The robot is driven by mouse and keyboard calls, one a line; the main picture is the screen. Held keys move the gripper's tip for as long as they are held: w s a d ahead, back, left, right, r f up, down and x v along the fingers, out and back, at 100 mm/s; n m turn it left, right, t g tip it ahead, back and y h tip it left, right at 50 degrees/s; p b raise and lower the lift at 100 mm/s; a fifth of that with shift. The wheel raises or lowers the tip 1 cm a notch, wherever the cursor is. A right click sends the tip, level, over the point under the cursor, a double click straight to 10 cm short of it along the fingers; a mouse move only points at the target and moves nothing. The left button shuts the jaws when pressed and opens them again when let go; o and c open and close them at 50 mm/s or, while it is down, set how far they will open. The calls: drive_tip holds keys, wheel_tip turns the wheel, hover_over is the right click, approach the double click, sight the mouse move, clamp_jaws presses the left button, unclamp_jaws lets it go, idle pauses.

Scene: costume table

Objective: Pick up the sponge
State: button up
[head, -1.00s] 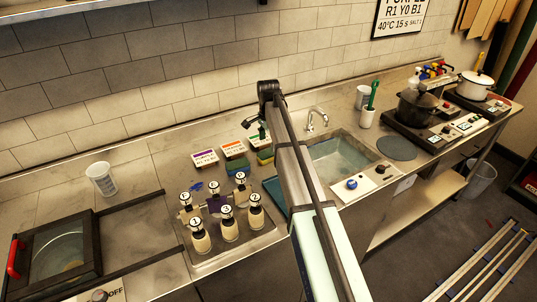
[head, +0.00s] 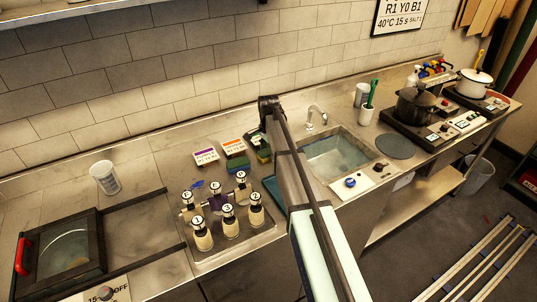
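A small block with a yellow edge and green top, probably the sponge (head: 264,156), lies on the counter behind the sink's left end, just left of my arm. A darker green block (head: 237,164) lies beside it, below the orange-labelled box; I cannot tell if it is a sponge too. My arm reaches up from the bottom of the head view and bends down at its far end, close to the sponge. My gripper is mostly hidden behind the arm's far end, so its fingers and their contact with anything cannot be made out.
Labelled boxes (head: 205,155) stand by the wall. Several numbered bottles (head: 229,221) stand on a tray at left. A white cup (head: 104,177) stands further left. The water-filled sink (head: 338,154), tap (head: 316,117) and black pot (head: 414,106) are to the right.

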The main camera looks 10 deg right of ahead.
sight(268, 151)
drive_tip(key=c, duration=0.4)
drive_tip(key=shift+r, duration=0.1)
wheel_tip(268, 151, up, 20)
drive_tip(key=b, duration=0.5)
drive_tip(key=c, duration=0.3)
